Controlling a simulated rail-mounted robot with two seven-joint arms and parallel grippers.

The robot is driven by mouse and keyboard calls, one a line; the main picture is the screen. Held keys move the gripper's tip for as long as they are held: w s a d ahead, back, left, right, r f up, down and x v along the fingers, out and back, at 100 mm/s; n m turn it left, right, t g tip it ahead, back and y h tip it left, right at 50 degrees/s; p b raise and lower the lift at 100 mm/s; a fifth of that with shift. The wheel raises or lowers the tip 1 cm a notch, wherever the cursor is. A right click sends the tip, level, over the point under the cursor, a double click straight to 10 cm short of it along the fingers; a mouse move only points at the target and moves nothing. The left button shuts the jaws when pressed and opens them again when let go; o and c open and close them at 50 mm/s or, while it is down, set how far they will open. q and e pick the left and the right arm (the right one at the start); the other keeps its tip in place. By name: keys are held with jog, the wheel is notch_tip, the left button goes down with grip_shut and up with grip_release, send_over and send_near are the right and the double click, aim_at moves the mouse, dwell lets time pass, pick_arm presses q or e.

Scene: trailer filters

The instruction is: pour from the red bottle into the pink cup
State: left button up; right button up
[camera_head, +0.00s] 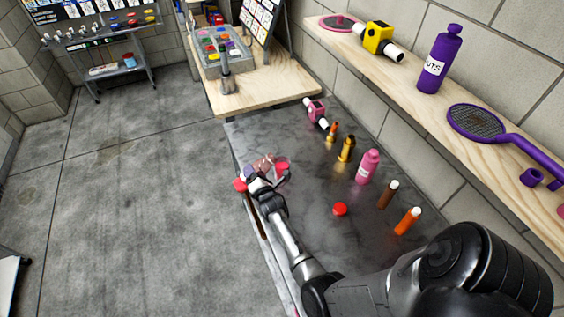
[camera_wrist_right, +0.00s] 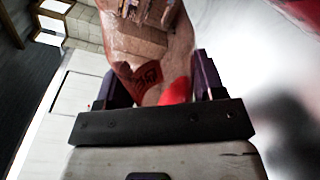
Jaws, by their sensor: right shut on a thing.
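My right gripper (camera_head: 264,180) is shut on a see-through, reddish bottle (camera_head: 263,162) near the left edge of the dark worktop. In the right wrist view the clear bottle (camera_wrist_right: 150,45), with a red label, sits between the purple fingers of the gripper (camera_wrist_right: 158,85). The bottle looks tilted in the head view. A pink cup (camera_head: 282,167) is just right of the bottle, partly hidden by the gripper; I cannot tell whether they touch. A blurred red shape shows at the wrist view's top right. My left gripper is not in view.
A red round piece (camera_head: 240,185) is left of the gripper. A red cap (camera_head: 340,209), a pink bottle (camera_head: 368,166) and several small bottles stand to the right on the dark worktop (camera_head: 300,215). A wooden shelf (camera_head: 420,90) runs along the wall.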

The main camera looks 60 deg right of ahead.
jog(key=shift+r+m, duration=0.15)
jog(key=shift+m, duration=0.15)
dwell(0.6)
jog(key=shift+w+a+r+m+p, duration=0.1)
jog(key=shift+a+m+p, duration=0.05)
jog(key=shift+m+p, duration=0.2)
dwell(0.3)
jog(key=shift+r, duration=0.2)
dwell(0.5)
jog(key=shift+a+r+m+p, duration=0.1)
jog(key=shift+r+m+p, duration=0.1)
jog(key=shift+m+p, duration=0.2)
dwell(0.3)
jog(key=shift+w+r+m, duration=0.1)
jog(key=shift+r+m, duration=0.1)
jog(key=shift+m, duration=0.05)
dwell(0.5)
jog(key=shift+r+p, duration=0.2)
jog(key=shift+p, duration=0.2)
jog(key=shift+r, duration=0.1)
jog(key=shift+m, duration=0.3)
jog(key=shift+r, duration=0.15)
dwell(0.3)
